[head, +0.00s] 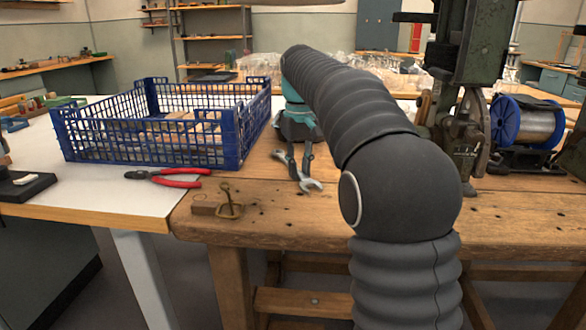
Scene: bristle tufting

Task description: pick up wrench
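A grey metal wrench (312,185) lies on the worn wooden workbench (370,222), right of the blue crate. Its open jaw points toward the front edge, and its other end shows to the left of my gripper's fingers. My gripper (298,176), with a teal body, points down right over the wrench. Its two dark fingers stand apart with a gap between them, at or just above the wrench's middle. The fingers partly hide the wrench, and I cannot tell whether they touch it.
A blue plastic crate (150,154) stands left of my gripper. Red-handled pliers (172,180) lie in front of it. A small wooden block with a brass fitting (230,206) sits near the bench edge. A green machine (470,60) and a wire spool (530,122) stand to the right.

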